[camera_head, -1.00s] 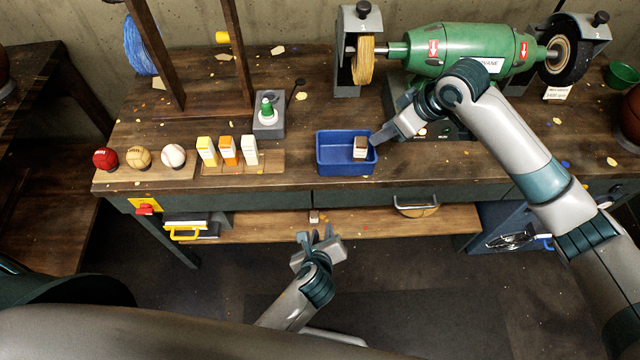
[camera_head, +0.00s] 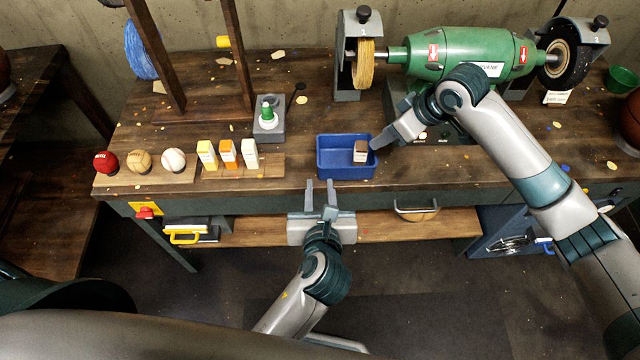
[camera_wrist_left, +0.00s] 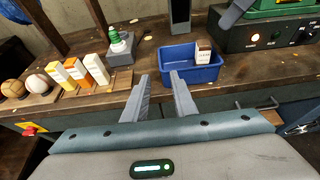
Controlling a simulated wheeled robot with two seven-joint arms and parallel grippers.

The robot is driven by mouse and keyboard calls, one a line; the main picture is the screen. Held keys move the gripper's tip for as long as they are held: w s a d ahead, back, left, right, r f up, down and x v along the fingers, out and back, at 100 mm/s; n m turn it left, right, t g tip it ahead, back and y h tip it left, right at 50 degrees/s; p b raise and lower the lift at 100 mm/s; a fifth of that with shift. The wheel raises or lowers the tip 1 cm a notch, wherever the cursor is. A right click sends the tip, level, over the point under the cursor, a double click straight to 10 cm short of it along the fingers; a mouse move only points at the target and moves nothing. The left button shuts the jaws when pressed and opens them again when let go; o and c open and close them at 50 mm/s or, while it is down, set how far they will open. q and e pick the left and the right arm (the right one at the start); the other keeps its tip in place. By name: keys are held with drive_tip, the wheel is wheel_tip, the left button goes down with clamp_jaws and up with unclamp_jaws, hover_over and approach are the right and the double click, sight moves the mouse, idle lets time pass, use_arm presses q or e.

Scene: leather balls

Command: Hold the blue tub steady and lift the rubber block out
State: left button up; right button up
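The blue tub (camera_head: 325,172) stands near the front edge of the workbench; it also shows in the left wrist view (camera_wrist_left: 176,53). The rubber block (camera_head: 360,151), brown-topped with pale sides, stands inside at the tub's right; it also shows in the left wrist view (camera_wrist_left: 203,51). My left gripper (camera_head: 320,184) is open and empty, in front of the bench edge and below the tub, fingers pointing toward the bench. Its two spread fingers show in the left wrist view (camera_wrist_left: 160,84). My right gripper (camera_head: 376,145) is at the tub's right wall; whether its fingers grip the rim cannot be told.
A green grinding machine (camera_head: 462,50) stands behind the tub. Left of the tub are several small upright boxes (camera_head: 228,152), balls (camera_head: 139,159) and a grey stand with a green-and-white bottle (camera_head: 267,112). A drawer handle (camera_head: 416,211) sticks out below the bench top.

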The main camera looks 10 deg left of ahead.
use_arm(q)
drive_tip(key=shift+w, duration=0.1)
drive_tip(key=x, duration=1.7)
drive_tip(key=shift+w+a, duration=0.15)
drive_tip(key=shift+c, duration=0.6)
clamp_jaws()
idle(0.6)
